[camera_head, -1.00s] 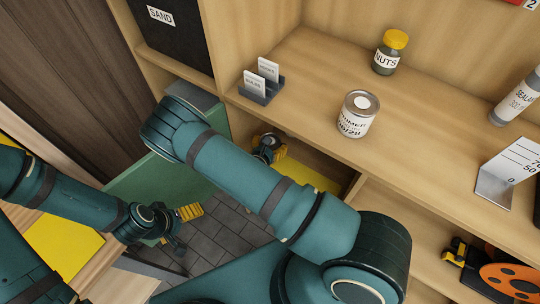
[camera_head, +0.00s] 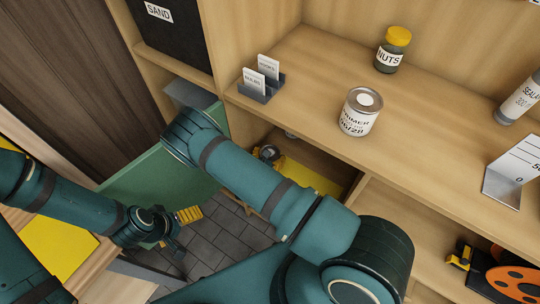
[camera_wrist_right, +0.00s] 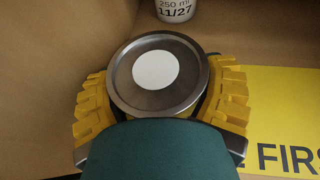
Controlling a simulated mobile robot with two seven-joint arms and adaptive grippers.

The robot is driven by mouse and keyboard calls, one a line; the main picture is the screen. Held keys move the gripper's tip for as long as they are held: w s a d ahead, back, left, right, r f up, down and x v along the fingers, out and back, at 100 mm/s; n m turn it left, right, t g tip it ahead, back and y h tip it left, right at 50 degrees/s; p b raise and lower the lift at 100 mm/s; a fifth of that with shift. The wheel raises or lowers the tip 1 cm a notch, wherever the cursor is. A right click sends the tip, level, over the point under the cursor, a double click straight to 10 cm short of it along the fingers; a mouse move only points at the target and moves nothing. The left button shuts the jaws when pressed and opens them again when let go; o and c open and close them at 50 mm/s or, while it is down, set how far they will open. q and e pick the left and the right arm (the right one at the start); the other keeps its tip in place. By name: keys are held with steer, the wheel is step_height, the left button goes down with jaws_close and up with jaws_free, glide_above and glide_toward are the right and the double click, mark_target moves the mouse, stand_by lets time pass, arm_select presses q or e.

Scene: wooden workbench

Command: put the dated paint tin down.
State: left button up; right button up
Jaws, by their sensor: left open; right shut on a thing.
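My right gripper (camera_wrist_right: 160,105) is shut around a metal tin (camera_wrist_right: 125,83), whose lid has a white disc. It is in the lower compartment; I cannot tell whether the tin touches the floor there, and its side label is hidden. Another tin (camera_wrist_right: 176,9), marked 250 ml 11/27, stands behind it in the wrist view. A primer tin (camera_head: 358,119) marked 06/28 stands on the upper shelf. My left gripper (camera_head: 188,214) is open and empty at the lower left.
A yellow sheet (camera_wrist_right: 285,100) with the letters FIRST lies right of the held tin. The upper shelf (camera_head: 310,75) holds a card stand (camera_head: 262,90), a jar of nuts (camera_head: 392,52), a sealant tube (camera_head: 519,99) and an angled sign (camera_head: 512,170). A green panel (camera_head: 165,175) is at left.

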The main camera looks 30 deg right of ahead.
steer(key=o, duration=1.2)
steer(key=shift+s+a+r, duration=0.15)
steer(key=shift+a+r, duration=0.1)
steer(key=s+a+r+m+g+y+p, duration=0.25)
steer(key=s+a+m+g+y, duration=0.4)
steer(key=s+a+m, duration=0.75)
steer(key=r+m+y, duration=0.2)
steer(key=r+m, duration=0.1)
steer(key=m, duration=0.1)
steer(key=s+r+m+y, duration=0.1)
steer(key=r+m+y, duration=0.2)
steer(key=m, duration=0.2)
steer(key=r+m+g+y, duration=0.1)
steer(key=r+m+y, duration=0.1)
steer(key=m, duration=0.3)
steer(key=shift+s+d+r+y, duration=0.15)
steer(key=shift+s+r+y, duration=0.15)
steer(key=shift+r, duration=0.3)
